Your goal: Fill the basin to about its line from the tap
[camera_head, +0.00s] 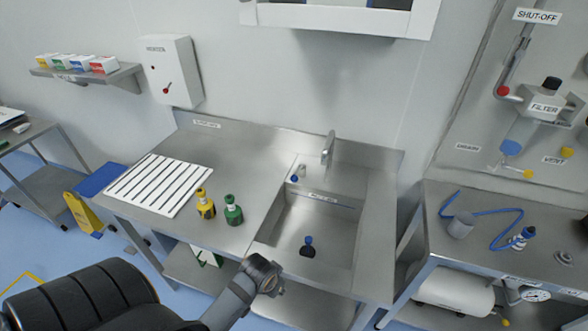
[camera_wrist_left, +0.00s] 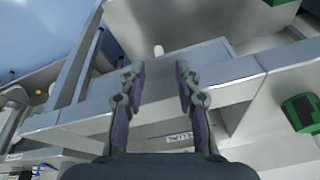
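The steel basin (camera_head: 340,235) is sunk into the right part of the bench. A dark blue line (camera_head: 345,203) with a small label runs along its back inner wall. No water surface shows in the basin. A dark stopper with a blue knob (camera_head: 308,243) sits on its floor. The tap (camera_head: 328,148) rises behind the basin, and no stream shows from it. A small blue-capped knob (camera_head: 294,178) is left of the tap. My left gripper (camera_head: 272,280) is at the bench's front edge, near the basin's front left corner. The left wrist view shows its fingers (camera_wrist_left: 161,70) apart and empty.
A yellow bottle (camera_head: 205,204) and a green bottle (camera_head: 233,210) stand left of the basin. A white slotted rack (camera_head: 160,185) lies farther left. A side bench (camera_head: 490,195) with a blue hose stands right, across a gap.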

